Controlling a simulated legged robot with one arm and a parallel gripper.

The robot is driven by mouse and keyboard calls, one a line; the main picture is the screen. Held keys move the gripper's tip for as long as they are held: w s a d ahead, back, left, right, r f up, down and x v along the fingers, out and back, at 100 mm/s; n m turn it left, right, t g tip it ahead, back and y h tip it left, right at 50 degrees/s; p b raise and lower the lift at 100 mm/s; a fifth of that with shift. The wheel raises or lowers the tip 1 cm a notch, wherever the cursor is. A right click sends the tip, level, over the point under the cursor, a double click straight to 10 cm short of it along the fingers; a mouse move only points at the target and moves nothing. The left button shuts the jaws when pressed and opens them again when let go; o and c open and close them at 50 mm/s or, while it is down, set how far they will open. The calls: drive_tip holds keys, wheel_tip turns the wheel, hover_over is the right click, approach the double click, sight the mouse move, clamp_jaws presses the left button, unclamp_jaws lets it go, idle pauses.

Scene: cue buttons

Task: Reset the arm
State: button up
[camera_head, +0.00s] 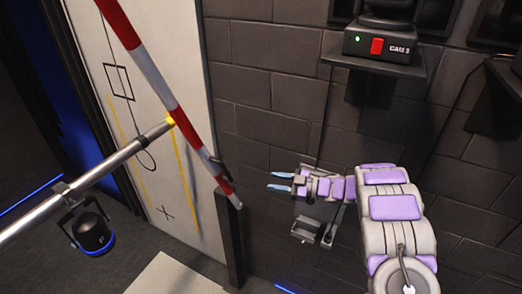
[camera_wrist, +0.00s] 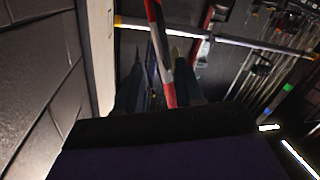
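My arm, grey with lilac panels, reaches in from the lower right in the head view. My gripper (camera_head: 281,181) points left, its two light-blue fingertips a small gap apart with nothing seen between them. In the wrist view my gripper (camera_wrist: 155,70) shows as two dark fingers set apart. A red and white striped pole (camera_wrist: 160,45) appears between and beyond them. In the head view the same striped pole (camera_head: 160,85) slants down, its lower end left of the fingertips and apart from them.
A black box with a red button (camera_head: 377,46) and a "CAM" label sits on a wall shelf (camera_head: 375,66) above my arm. A dark block wall (camera_head: 265,90) lies behind the arm. A metal bar (camera_head: 85,185) with a hanging black lamp (camera_head: 94,232) crosses the left.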

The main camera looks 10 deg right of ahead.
drive_tip(key=w+d+r+m+t+h+b, duration=0.5)
drive_tip(key=w+d+h, duration=0.3)
drive_tip(key=d+h, duration=0.3)
drive_tip(key=s+d+m+g+h+b, duration=0.35)
drive_tip(key=s+m+h+b, duration=0.25)
drive_tip(key=s+m+h, duration=0.45)
drive_tip(key=s+a+f+g+y+b, duration=0.2)
drive_tip(key=s+a, duration=0.4)
drive_tip(key=s, duration=0.9)
drive_tip(key=s+a+f+g+y+b, duration=0.2)
drive_tip(key=s+a+f+g, duration=0.3)
drive_tip(key=s, duration=1)
drive_tip(key=s+a+f+m+g+y+b, duration=0.1)
drive_tip(key=s+a+f, duration=0.5)
drive_tip(key=s, duration=0.9)
drive_tip(key=a+g+y+b, duration=0.1)
drive_tip(key=a+g+b, duration=0.1)
drive_tip(key=g, duration=0.1)
drive_tip(key=shift+a+b, duration=0.15)
drive_tip(key=shift+b, duration=0.2)
drive_tip(key=shift+w+f, duration=0.1)
